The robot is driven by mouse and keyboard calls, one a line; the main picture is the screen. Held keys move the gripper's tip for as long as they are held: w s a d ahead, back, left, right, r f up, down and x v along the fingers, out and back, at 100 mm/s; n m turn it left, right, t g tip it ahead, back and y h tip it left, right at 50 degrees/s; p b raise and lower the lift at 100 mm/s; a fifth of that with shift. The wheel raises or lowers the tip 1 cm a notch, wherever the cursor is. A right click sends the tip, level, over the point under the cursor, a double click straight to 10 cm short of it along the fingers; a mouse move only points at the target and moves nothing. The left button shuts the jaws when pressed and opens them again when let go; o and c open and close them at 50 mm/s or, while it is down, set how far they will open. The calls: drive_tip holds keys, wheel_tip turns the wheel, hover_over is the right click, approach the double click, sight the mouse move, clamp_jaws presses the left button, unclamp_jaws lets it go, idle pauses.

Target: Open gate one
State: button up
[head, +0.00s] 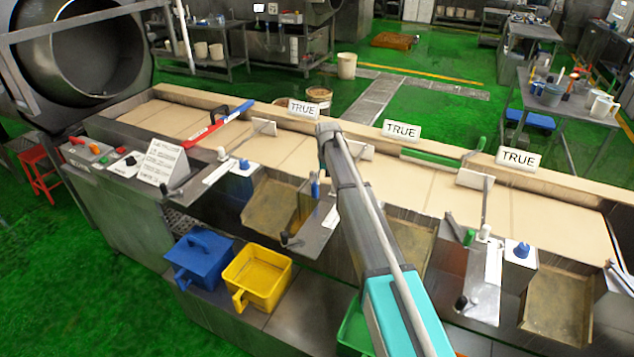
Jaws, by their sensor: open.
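A long metal trough with a beige bed (290,155) crosses the view from left to lower right. Three white signs reading TRUE stand along its far edge: left (303,109), middle (401,131) and right (519,159). A red bar with a blue end (218,125) lies across the trough at left, and a green bar (430,160) at right. White plates stand in the bed, one at left (264,127) and one at right (475,180). I cannot tell which part is gate one. My arm passes over the middle; my gripper does not show.
Blue (199,258) and yellow (257,277) bins stand on the lower shelf; a green bin is partly behind my arm. Metal chutes (270,212) hang at the trough's front. A drum (85,50) and a red stool (40,172) are at left. Green floor is clear at lower left.

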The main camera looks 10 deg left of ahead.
wheel_tip(320, 180, up, 3)
drive_tip(key=p, duration=0.2)
hover_over(315, 197)
drive_tip(key=w, duration=0.1)
drive_tip(key=shift+w+a+r, duration=0.1)
drive_tip(key=shift+r, duration=0.1)
drive_tip(key=shift+f, duration=0.2)
wheel_tip(315, 197, down, 13)
drive_tip(key=b, duration=1.3)
drive_tip(key=shift+f+b, duration=0.2)
drive_tip(key=shift+b, duration=0.15)
